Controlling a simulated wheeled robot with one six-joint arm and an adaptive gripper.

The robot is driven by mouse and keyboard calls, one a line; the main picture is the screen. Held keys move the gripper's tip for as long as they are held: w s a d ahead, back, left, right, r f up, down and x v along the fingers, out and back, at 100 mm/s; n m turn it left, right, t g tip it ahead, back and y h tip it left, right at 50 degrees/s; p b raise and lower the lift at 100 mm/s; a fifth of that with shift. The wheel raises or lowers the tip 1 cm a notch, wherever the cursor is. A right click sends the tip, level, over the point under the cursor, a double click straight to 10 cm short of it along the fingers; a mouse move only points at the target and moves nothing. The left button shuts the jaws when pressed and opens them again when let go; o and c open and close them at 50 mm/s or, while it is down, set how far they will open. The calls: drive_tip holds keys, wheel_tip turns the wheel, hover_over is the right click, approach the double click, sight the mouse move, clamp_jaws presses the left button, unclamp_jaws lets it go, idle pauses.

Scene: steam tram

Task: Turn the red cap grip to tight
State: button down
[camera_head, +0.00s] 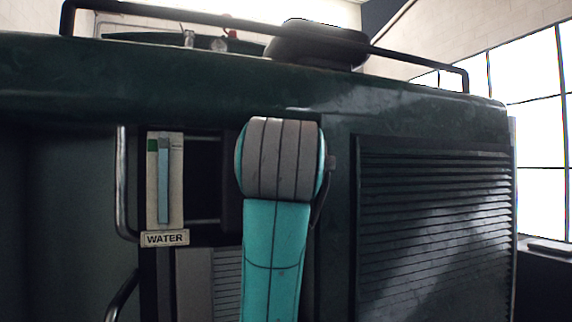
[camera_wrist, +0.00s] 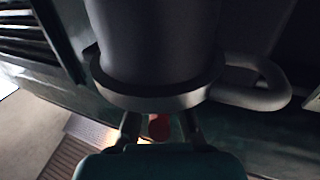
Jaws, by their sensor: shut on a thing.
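The red cap grip (camera_wrist: 158,128) shows small and dim in the wrist view, below the rim of a large grey rounded body that fills the upper middle. My gripper (camera_wrist: 161,122) has one dark finger on each side of the red piece and is shut on it. The contact is in shadow, and most of the grip is hidden. Its turn angle cannot be told. In the head view my arm stands in front of the dark green tram body (camera_head: 420,115), and my gripper is hidden there.
A WATER label (camera_head: 165,238) sits under a gauge (camera_head: 165,185) left of my arm. A louvred panel (camera_head: 435,225) is at the right. A dark rail (camera_head: 420,65) runs along the tram top, with a dark rounded object (camera_head: 315,45) behind it.

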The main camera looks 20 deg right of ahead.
drive_tip(key=shift+h, duration=0.3)
drive_tip(key=m+g+h, duration=0.2)
drive_tip(key=m+h, duration=0.1)
drive_tip(key=shift+s+d+h, duration=0.15)
drive_tip(key=shift+d+h, duration=0.05)
drive_tip(key=shift+h, duration=0.1)
drive_tip(key=m+g+h, duration=0.2)
drive_tip(key=g, duration=0.1)
drive_tip(key=m+g+h, duration=0.1)
drive_tip(key=h, duration=0.1)
drive_tip(key=shift+s+d+m+g, duration=0.25)
drive_tip(key=shift+d+m+g, duration=0.05)
drive_tip(key=shift+m, duration=0.1)
drive_tip(key=m+g+h, duration=0.1)
drive_tip(key=g, duration=0.1)
drive_tip(key=m+g, duration=0.1)
drive_tip(key=g, duration=0.1)
drive_tip(key=s+m+g+h, duration=0.1)
drive_tip(key=m+g, duration=0.1)
drive_tip(key=shift+d+h, duration=0.25)
drive_tip(key=shift+h, duration=0.05)
drive_tip(key=shift+s+m+g, duration=0.15)
drive_tip(key=shift+m+g, duration=0.5)
drive_tip(key=shift+g, duration=0.25)
drive_tip(key=shift+s+m+g, duration=0.1)
drive_tip(key=shift+m+g, duration=0.55)
drive_tip(key=shift+g, duration=0.65)
drive_tip(key=c, duration=1.2)
unclamp_jaws()
